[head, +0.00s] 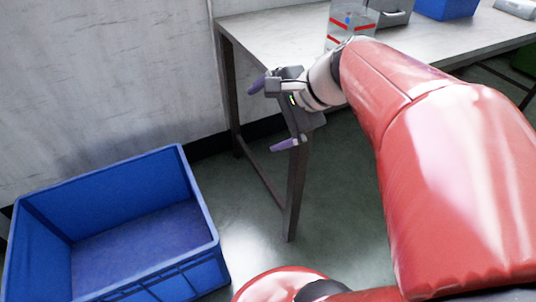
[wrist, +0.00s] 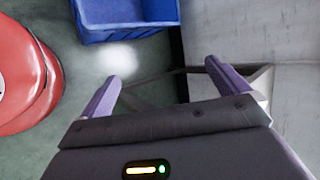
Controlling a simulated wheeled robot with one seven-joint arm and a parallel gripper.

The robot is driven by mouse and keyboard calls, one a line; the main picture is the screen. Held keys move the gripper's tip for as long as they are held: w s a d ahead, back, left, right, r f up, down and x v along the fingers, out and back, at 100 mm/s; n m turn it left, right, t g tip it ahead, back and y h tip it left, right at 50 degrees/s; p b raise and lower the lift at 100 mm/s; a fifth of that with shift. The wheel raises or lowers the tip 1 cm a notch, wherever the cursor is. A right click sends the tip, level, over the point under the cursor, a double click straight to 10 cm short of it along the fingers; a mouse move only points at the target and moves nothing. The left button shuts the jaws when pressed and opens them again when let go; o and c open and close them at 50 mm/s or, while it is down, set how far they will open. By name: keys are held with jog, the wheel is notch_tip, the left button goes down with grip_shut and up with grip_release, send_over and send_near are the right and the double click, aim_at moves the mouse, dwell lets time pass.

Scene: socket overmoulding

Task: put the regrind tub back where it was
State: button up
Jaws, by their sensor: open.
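My gripper (head: 271,115) is open and empty, its purple fingers spread wide, in the air by the left end of the table (head: 275,34). It also shows in the wrist view (wrist: 162,72), with nothing between the fingers. A clear container with red stripes (head: 333,28) stands on the table behind my wrist, partly hidden by my arm. A large blue crate (head: 215,262) sits on the floor at the lower left, its visible inside empty. A blue crate wall shows at the top of the wrist view (wrist: 125,34). I cannot tell which of these is the regrind tub.
A grey case (head: 398,14) and a smaller blue bin (head: 445,8) stand at the back of the table. A pale object (head: 515,8) lies at the far right. The table's dark leg (head: 296,195) stands below my gripper. Floor is clear between crate and leg.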

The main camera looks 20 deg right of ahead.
jog(key=s+a+f+n+h, duration=0.2)
jog(key=s+f+n, duration=0.1)
jog(key=s+n, duration=0.2)
jog(key=s+a+f+n+g+h, duration=0.1)
jog(key=s+n, duration=0.4)
jog(key=n, duration=0.5)
jog(key=shift+s+a+f+g+h, duration=0.3)
jog(key=shift+s+a+f+h, duration=0.15)
jog(key=shift+f+h, duration=0.55)
jog(key=shift+c, duration=0.3)
